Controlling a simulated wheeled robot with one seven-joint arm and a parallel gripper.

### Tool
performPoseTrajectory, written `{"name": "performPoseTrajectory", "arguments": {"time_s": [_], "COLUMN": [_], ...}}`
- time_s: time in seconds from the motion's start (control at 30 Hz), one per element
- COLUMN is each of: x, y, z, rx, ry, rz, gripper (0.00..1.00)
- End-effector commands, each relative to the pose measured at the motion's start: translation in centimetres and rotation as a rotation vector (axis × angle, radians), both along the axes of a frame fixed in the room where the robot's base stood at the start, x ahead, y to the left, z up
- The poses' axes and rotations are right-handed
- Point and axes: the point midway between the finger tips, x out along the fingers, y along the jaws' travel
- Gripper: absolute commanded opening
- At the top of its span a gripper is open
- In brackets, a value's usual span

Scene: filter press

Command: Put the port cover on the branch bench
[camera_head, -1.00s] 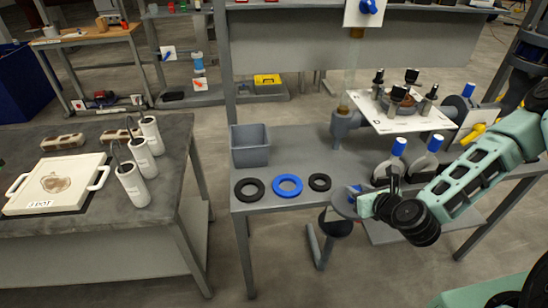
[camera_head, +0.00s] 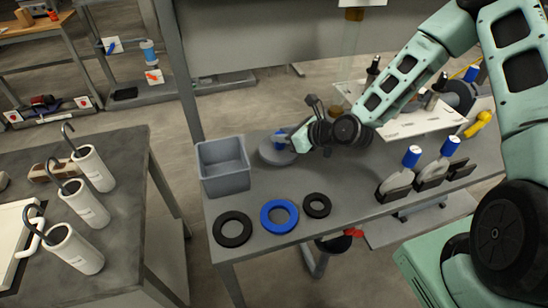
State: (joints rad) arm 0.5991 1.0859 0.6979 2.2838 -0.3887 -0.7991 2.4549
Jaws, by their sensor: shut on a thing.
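The port cover (camera_head: 273,153) is a grey disc with a blue knob on top. My gripper (camera_head: 294,142) is shut on it at the knob side, reaching in from the right. The cover is over the branch bench (camera_head: 345,205), just right of the grey bin and behind the rings. It looks level and very low; I cannot tell whether it touches the bench top. My gripper's jaws and wrist hide its right edge.
On the bench stand a grey bin (camera_head: 222,167), a large black ring (camera_head: 232,229), a blue ring (camera_head: 279,216), a small black ring (camera_head: 317,205) and blue-capped paddles (camera_head: 400,172) in black holders. A white plate (camera_head: 420,122) is behind my arm. Bench top right of the small ring is clear.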

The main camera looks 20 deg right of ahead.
Motion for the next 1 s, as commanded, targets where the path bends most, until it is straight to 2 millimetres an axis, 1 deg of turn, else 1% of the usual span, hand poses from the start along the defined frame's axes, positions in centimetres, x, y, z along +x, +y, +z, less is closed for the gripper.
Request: {"name": "performPoseTrajectory", "arguments": {"time_s": [0.03, 0.1, 0.33, 0.53, 0.9, 0.93, 0.97, 1.0], "x": [0.0, 0.0, 0.0, 0.0, 0.0, 0.0, 0.0, 0.0], "y": [0.1, 0.1, 0.1, 0.1, 0.0, 0.0, 0.0, 0.0], "z": [-0.8, -1.7, -3.5, -6.1, -6.8, -6.8, -6.7, -6.7], "rx": [0.001, 0.001, 0.0, 0.0, 0.0, 0.0, 0.0, 0.0], "ry": [0.002, -0.001, -0.002, -0.001, -0.002, -0.001, -0.001, -0.001], "rz": [0.001, 0.001, 0.0, -0.001, -0.002, -0.002, -0.001, -0.002], "gripper": [0.0, 0.0, 0.0, 0.0, 0.0, 0.32, 0.41, 0.51]}}
